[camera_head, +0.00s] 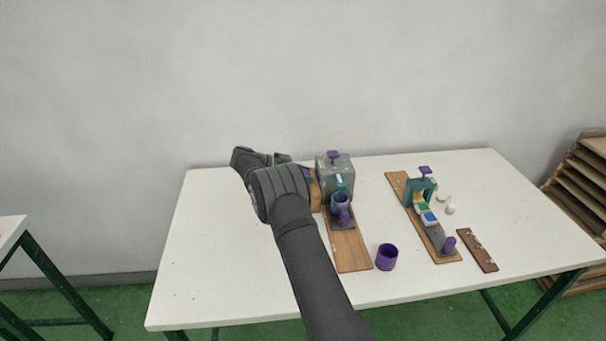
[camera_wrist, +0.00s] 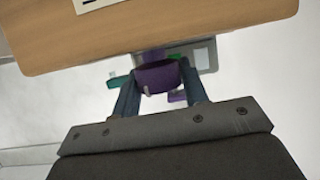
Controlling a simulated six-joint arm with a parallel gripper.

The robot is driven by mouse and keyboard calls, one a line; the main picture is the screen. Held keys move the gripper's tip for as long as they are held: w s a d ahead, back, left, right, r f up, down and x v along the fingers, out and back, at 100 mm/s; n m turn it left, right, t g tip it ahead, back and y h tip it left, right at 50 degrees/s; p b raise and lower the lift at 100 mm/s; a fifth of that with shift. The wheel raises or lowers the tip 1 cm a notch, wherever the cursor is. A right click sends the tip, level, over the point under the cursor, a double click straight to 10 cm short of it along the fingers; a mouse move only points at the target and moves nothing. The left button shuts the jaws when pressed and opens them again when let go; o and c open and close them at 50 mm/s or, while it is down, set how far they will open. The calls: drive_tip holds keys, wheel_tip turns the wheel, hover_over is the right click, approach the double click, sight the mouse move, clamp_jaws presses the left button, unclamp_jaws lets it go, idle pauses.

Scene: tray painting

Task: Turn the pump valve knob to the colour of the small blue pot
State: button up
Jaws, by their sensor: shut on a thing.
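In the wrist view my gripper (camera_wrist: 158,72) is shut on a purple knob (camera_wrist: 155,80), with one blue-grey finger on each side of it. A wooden board edge (camera_wrist: 60,45) covers the view just above it. In the head view my arm and gripper reach to the left side of the grey pump box (camera_head: 340,172), and the arm hides most of the grasp. The knob's colour setting cannot be read. A small blue-topped pot (camera_head: 429,218) sits on the right wooden board, beside a green-topped one (camera_head: 422,209).
A blue-purple mug (camera_head: 340,202) stands in front of the pump box on the middle board (camera_head: 352,252). A purple cup (camera_head: 387,257) stands on the white table (camera_head: 220,260). A teal frame (camera_head: 412,188) stands on the right board. A dark rack (camera_head: 477,250) lies further right. The table's left part is clear.

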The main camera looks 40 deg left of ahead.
drive_tip(key=o, duration=0.7)
drive_tip(key=v, duration=1.2)
drive_tip(key=shift+w+d, duration=0.1)
drive_tip(key=shift+d, duration=0.05)
drive_tip(key=x, duration=1.1)
drive_tip(key=shift+w+d+f, duration=0.15)
drive_tip(key=shift+w+d, duration=0.05)
drive_tip(key=shift+w, duration=0.1)
